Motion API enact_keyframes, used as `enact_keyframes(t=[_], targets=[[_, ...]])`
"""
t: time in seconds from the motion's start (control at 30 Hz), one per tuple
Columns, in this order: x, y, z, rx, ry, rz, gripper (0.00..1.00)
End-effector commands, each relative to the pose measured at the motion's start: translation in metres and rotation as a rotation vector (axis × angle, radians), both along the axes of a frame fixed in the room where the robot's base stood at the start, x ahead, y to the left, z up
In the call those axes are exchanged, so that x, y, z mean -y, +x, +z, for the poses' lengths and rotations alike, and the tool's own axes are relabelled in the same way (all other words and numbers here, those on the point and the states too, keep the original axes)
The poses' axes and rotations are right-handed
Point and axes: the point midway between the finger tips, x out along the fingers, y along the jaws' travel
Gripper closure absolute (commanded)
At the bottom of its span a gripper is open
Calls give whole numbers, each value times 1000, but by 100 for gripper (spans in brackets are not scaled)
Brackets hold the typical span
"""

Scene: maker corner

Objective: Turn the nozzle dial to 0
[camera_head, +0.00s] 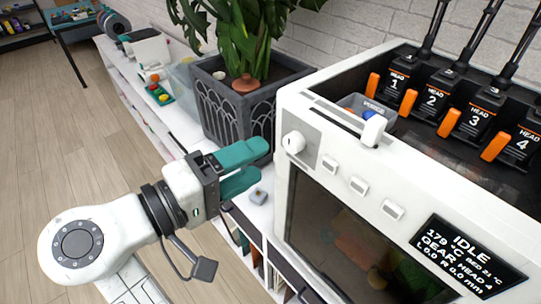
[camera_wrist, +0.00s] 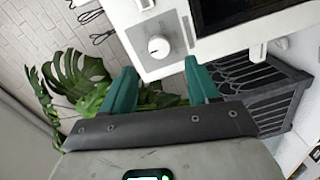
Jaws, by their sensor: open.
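The white round dial (camera_head: 293,142) sits on a grey panel at the upper left corner of the white printer's front. In the wrist view the dial (camera_wrist: 158,46) lies ahead of the fingertips, roughly between them. Its marks are too small to read. My gripper (camera_head: 252,165) has teal fingers, held apart and empty, left of the dial and not touching it. The fingers also show in the wrist view (camera_wrist: 160,68). The printer's display (camera_head: 462,262) reads IDLE, 179 °C and bed 21 °C.
Square white buttons (camera_head: 358,186) run right of the dial. A white latch-like part (camera_head: 373,131) stands on the printer's edge. A dark planter (camera_head: 232,115) with a leafy plant stands close behind my gripper. Open floor (camera_head: 100,150) lies left of the white shelf.

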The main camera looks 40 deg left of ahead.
Motion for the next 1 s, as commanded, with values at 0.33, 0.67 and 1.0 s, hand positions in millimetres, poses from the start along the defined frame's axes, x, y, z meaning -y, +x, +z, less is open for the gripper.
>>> enact_keyframes(t=[0.33,0.67,1.0], targets=[[-5,-43,2,0,-1,1,40],[-5,-45,3,-1,-1,0,40],[-5,-45,3,-1,-1,0,40]])
